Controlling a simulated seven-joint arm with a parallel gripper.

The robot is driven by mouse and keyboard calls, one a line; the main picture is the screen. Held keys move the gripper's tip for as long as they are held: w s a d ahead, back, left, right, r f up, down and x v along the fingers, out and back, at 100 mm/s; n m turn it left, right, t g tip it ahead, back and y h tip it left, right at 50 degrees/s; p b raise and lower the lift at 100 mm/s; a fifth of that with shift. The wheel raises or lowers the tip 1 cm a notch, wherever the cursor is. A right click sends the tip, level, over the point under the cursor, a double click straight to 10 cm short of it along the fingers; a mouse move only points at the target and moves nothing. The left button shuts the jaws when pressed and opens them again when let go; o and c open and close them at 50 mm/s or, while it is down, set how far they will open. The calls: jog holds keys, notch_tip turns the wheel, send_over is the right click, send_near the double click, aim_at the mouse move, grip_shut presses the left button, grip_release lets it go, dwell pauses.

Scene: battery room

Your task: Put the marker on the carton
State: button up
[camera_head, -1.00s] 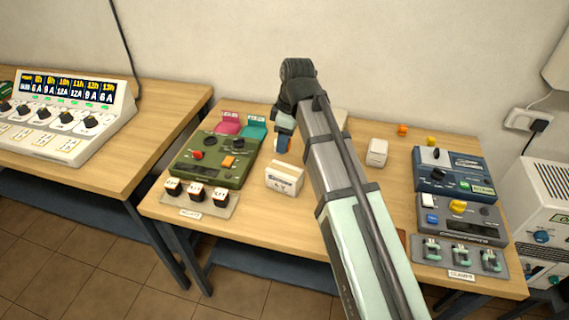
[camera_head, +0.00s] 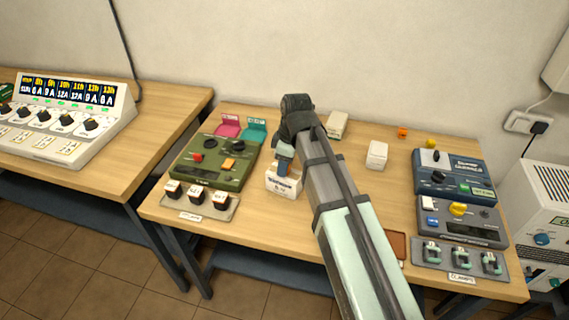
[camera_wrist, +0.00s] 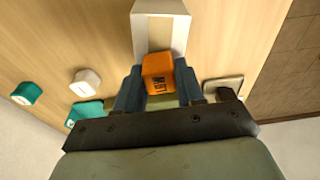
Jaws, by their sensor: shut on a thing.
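The marker, an orange block with dark lettering (camera_wrist: 158,74), is held between the two fingers of my gripper (camera_wrist: 159,84) in the wrist view. The carton is a white box with printed lettering (camera_head: 283,184) on the middle table, right of the green device. It also shows in the wrist view (camera_wrist: 143,32), right behind the marker. My gripper (camera_head: 284,160) is at the carton's top in the head view and hides part of it. The marker is hidden in the head view. I cannot tell whether the marker touches the carton.
A green device (camera_head: 214,162) and a tray of small jars (camera_head: 200,203) stand left of the carton. A white block (camera_head: 377,155) and a cream box (camera_head: 337,125) stand to the right and behind. Blue and grey devices (camera_head: 455,175) fill the table's right end.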

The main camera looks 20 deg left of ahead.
jog(key=shift+f, duration=0.1)
jog(key=o, duration=1)
jog(key=r, duration=0.4)
jog(key=d+r, duration=0.1)
jog(key=r, duration=0.7)
jog(key=shift+d+r, duration=0.1)
jog(key=shift+d, duration=0.3)
